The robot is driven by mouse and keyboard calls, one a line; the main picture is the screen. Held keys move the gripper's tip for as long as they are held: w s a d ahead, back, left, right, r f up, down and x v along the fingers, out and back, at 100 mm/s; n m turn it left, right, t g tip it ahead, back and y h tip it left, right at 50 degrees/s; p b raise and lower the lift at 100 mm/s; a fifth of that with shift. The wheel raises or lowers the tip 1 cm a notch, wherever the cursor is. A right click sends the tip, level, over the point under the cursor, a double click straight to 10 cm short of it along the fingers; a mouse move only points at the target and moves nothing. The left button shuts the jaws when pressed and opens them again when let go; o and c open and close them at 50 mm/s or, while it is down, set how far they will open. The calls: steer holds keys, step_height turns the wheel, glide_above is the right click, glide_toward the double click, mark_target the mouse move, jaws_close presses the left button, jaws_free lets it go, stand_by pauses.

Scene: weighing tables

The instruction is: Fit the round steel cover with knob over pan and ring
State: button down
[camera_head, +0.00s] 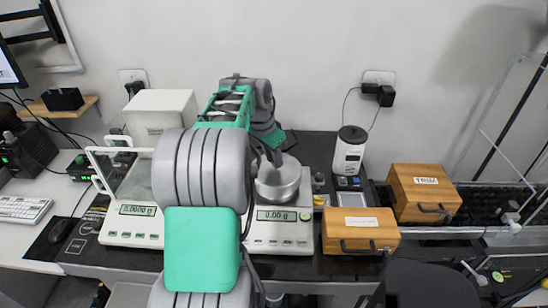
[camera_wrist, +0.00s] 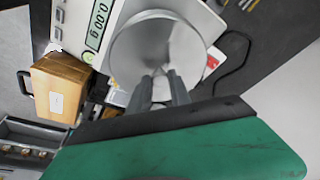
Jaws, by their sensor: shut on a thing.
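The round steel cover (camera_head: 279,184) is at the right balance, over the pan area, in the head view. In the wrist view the cover (camera_wrist: 135,45) fills the upper middle, with my gripper (camera_wrist: 161,75) at its centre. My gripper (camera_head: 275,160) is shut on the cover's knob, which the fingers mostly hide. The right balance (camera_head: 282,232) reads 0.00 g, and its display also shows in the wrist view (camera_wrist: 100,25). The pan and ring are hidden under the cover. I cannot tell whether the cover rests on them or hangs just above.
A second balance (camera_head: 130,225) with an open glass draft shield stands to the left. Wooden boxes (camera_head: 360,232) and (camera_head: 424,192) stand to the right. A white and black device (camera_head: 350,152) stands behind, near the wall. My arm hides part of the table's middle.

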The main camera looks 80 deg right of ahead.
steer(key=shift+f, duration=0.15)
stand_by(0.4)
steer(key=shift+f+b, duration=1.1)
steer(key=shift+f, duration=0.1)
steer(key=c, duration=1.1)
jaws_free()
